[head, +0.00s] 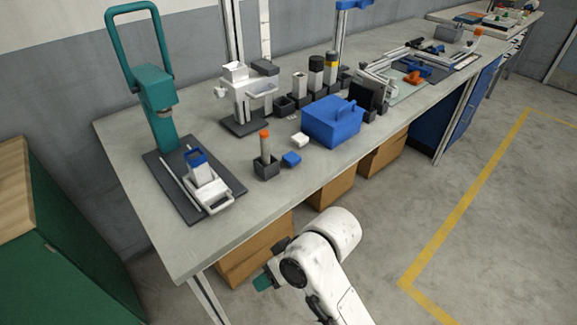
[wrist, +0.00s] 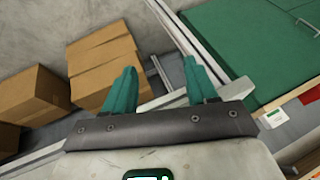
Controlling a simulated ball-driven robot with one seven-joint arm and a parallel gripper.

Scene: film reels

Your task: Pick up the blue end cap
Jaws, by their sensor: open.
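A small blue piece, which looks like the blue end cap (head: 291,159), lies on the grey workbench (head: 228,206) near its front edge. It is just right of a dark square holder with an orange-topped post. My gripper (wrist: 160,82) is open and empty, its two teal fingers apart in the wrist view. In the head view, a teal fingertip of my gripper (head: 262,282) shows below the bench's front edge, well apart from the cap. The cap is not visible in the wrist view.
A dark holder (head: 267,170), a white piece (head: 300,140) and a large blue box (head: 333,122) stand close around the cap. A teal press (head: 155,95) is at left. Cardboard boxes (head: 255,250) sit under the bench. A green cabinet (head: 70,265) stands at far left.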

